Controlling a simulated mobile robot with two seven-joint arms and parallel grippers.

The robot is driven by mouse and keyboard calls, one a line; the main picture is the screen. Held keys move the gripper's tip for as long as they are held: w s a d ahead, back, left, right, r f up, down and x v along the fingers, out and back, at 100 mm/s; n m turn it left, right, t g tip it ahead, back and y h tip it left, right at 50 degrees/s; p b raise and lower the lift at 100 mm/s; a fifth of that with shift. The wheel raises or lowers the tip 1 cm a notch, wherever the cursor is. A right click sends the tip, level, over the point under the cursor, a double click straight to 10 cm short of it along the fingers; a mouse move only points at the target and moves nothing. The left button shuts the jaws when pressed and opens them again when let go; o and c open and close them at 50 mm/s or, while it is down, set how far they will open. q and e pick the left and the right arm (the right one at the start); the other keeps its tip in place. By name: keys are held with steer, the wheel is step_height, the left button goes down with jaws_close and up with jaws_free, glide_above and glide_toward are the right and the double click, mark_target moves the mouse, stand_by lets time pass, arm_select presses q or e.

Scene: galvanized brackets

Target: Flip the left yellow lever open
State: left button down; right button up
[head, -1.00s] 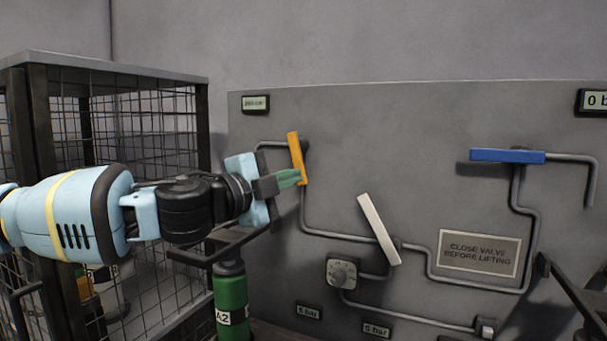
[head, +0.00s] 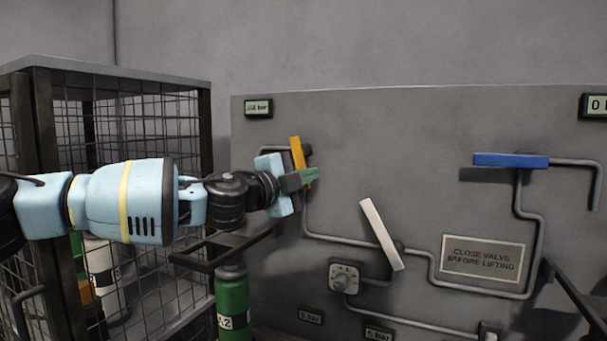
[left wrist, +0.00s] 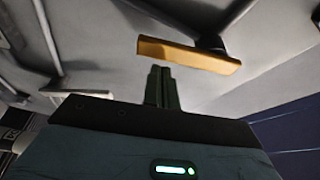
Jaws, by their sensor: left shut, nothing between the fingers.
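The left yellow lever (head: 297,152) is mounted on the grey panel and stands nearly upright, leaning slightly. In the left wrist view the yellow lever (left wrist: 188,54) lies across the picture just beyond my fingertips. My left gripper (head: 309,177) is shut and empty, with its green fingers in front of the lever's lower part in the head view. The left wrist view shows the closed fingers (left wrist: 160,72) with a small gap in the picture to the lever. I cannot tell whether they touch it. The lower end of the lever is hidden behind the fingers. My right gripper is not in view.
A wire cage (head: 150,115) stands at the left. A green cylinder (head: 232,305) stands below my left arm.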

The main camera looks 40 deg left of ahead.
arm_select(q)
steer(key=shift+a+f, duration=0.1)
steer(key=shift+a, duration=0.15)
steer(key=shift+s+a+f+m+g, duration=0.15)
steer(key=shift+a+f+m+g, duration=0.05)
steer(key=shift+a+m, duration=0.2)
steer(key=shift+s+a+f+m+g, duration=0.1)
steer(key=shift+a+f+m+g, duration=0.1)
steer(key=shift+a+m, duration=0.15)
stand_by(0.3)
